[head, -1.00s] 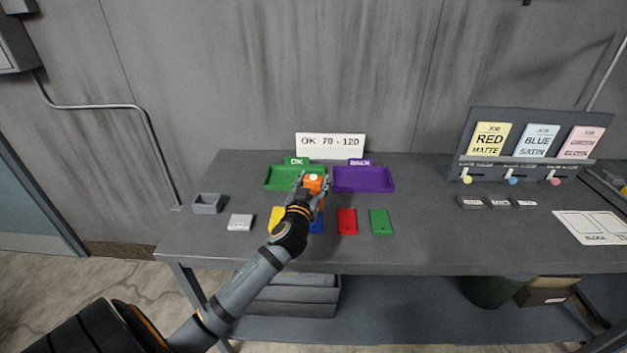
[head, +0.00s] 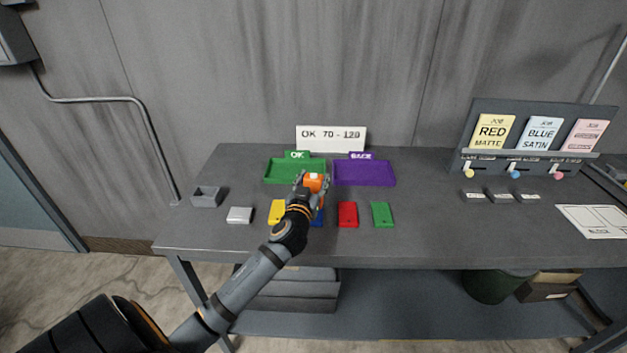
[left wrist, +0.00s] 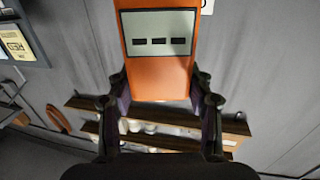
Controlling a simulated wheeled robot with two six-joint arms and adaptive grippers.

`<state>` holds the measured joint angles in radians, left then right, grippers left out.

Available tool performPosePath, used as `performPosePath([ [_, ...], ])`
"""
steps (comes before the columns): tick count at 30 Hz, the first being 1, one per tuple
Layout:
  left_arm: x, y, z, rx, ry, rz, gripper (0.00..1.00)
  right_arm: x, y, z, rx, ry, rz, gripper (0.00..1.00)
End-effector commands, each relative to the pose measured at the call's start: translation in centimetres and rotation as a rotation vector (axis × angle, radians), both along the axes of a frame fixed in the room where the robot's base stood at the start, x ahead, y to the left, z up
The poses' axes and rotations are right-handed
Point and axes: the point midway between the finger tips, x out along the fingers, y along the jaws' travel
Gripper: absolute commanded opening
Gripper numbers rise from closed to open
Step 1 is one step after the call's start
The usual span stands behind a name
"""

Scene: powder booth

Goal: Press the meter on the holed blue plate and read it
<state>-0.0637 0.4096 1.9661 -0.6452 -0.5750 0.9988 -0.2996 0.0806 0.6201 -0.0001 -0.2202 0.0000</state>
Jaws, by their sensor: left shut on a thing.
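My left gripper (head: 312,186) is shut on an orange meter (head: 314,181), held over the table between the two trays and the row of plates. In the left wrist view the meter (left wrist: 158,75) has a pale screen (left wrist: 157,34) with three dark dashes and no number. My right gripper is in neither view.
Yellow (head: 276,212), red (head: 347,215) and green (head: 382,214) plates lie in the row. Behind are a green OK tray (head: 294,182), a purple tray (head: 364,184) and an "OK 70 - 120" sign (head: 331,137). A grey box (head: 206,197) and a pale block (head: 240,215) stand left.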

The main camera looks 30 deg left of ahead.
Motion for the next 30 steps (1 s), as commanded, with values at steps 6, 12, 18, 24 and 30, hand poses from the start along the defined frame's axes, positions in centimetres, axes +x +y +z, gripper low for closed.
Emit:
performPosePath([
  [6, 0.01, -0.01, -0.21, 0.000, -0.001, 0.000, 0.15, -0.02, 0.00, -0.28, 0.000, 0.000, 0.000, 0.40],
  [12, 0.01, -0.01, -0.39, 0.000, -0.001, 0.000, 0.15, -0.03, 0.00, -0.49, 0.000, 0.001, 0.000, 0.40],
  [18, 0.01, -0.01, -0.58, 0.000, -0.001, 0.000, 0.15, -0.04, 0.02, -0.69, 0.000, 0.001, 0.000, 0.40],
  [24, 0.01, -0.01, -0.79, 0.000, -0.001, 0.000, 0.15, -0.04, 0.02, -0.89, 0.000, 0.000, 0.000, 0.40],
  [30, 0.00, 0.00, -0.78, 0.000, 0.000, 0.000, 0.15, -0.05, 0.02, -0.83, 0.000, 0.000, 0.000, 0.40],
])
